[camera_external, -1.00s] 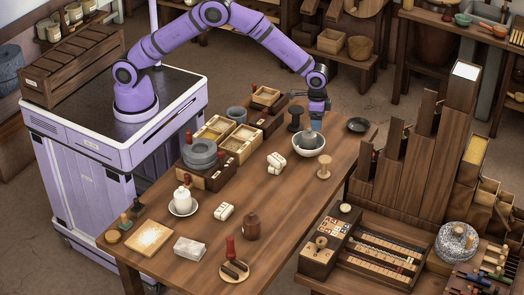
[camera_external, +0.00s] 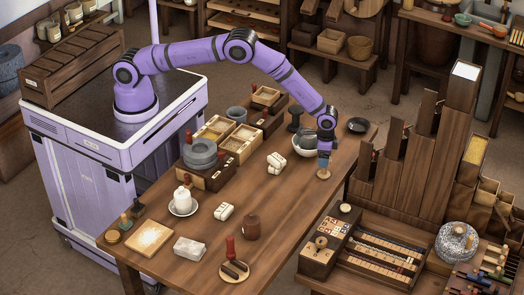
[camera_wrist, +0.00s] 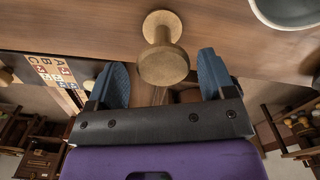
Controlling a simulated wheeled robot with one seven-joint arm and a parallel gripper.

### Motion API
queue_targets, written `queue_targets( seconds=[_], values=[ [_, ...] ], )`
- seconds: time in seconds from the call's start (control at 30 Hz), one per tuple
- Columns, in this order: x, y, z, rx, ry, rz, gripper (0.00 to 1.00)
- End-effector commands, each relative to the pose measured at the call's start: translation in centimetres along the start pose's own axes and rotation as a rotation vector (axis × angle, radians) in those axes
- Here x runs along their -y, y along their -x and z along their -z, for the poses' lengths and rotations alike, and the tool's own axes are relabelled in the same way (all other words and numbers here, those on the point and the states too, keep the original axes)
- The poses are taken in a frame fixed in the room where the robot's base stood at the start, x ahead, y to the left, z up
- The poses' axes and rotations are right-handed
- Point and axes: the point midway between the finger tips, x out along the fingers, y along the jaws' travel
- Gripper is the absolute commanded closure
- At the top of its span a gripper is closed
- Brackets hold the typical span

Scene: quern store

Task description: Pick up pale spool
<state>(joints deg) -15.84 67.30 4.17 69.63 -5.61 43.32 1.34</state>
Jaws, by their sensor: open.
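The pale spool (camera_external: 323,174) stands near the right edge of the wooden table, partly covered by my gripper (camera_external: 324,158) in the external view. In the wrist view the pale spool (camera_wrist: 163,62) is a light wooden piece with two round flanges and a narrower neck. My gripper (camera_wrist: 163,72) is open there, with one blue finger on each side of the spool. Gaps show between the fingers and the spool, and nothing is held.
A white bowl (camera_external: 298,149) with a grey thing in it stands just left of my gripper. A dark dish (camera_external: 358,125) lies behind. White blocks (camera_external: 276,163) lie to the left. Below the table's right edge is a lower bench with a lettered tray (camera_external: 375,250).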

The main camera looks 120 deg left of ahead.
Motion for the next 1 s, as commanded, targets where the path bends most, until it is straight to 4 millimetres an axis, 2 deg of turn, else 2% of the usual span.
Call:
queue_targets(
  seconds=[0.17, 0.43, 0.7, 0.77, 0.9, 1.0],
  values=[
    [0.1, -1.2, 0.1, 0.000, 0.000, 0.000, 0.24],
    [0.3, -4.8, 0.3, 0.001, -0.001, 0.000, 0.24],
    [0.3, -5.2, 0.4, -0.001, -0.001, 0.000, 0.24],
    [0.3, -5.2, 0.4, -0.001, 0.000, 0.000, 0.36],
    [0.3, -5.2, 0.4, -0.001, 0.000, 0.000, 0.68],
    [0.3, -5.2, 0.4, -0.001, 0.000, 0.000, 0.68]
  ],
)
